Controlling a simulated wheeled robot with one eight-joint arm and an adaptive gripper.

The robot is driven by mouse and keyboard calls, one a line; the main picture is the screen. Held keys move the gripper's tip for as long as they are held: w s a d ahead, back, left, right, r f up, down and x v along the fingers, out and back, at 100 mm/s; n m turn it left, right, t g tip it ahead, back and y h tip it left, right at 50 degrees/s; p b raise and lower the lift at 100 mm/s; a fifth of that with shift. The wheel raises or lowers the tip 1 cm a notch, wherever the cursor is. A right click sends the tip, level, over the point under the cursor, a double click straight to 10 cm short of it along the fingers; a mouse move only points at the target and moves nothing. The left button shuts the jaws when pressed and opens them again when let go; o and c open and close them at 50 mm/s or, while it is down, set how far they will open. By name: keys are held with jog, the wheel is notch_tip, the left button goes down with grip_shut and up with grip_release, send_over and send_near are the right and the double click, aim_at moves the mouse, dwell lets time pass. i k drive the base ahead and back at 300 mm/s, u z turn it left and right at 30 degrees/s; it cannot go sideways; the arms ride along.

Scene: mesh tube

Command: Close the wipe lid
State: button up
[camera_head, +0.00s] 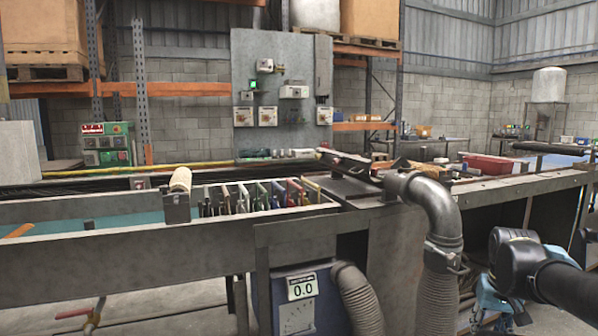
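A small dark grey box (177,208) stands on the rim of the long trough, left of centre. A cream roll-shaped piece (181,179) rises tilted from its top. This may be the wipe container with its lid raised, but it is too small to be sure. Part of my black arm (516,258) shows at the lower right, well apart from the box. My gripper's fingers cannot be made out, so nothing shows of what they hold.
The long metal trough (120,262) runs across the left. Several coloured tools stand in a row (260,195) right of the box. A thick grey pipe (432,210) rises before the bench. A blue machine (300,305) reading 0.0 stands below. A red box (488,165) lies farther right.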

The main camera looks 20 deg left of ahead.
aim_at(354, 167)
jog(key=u, duration=0.95)
jog(key=i, duration=1)
jog(key=z, duration=0.4)
jog(key=k, duration=0.8)
jog(key=u, duration=0.25)
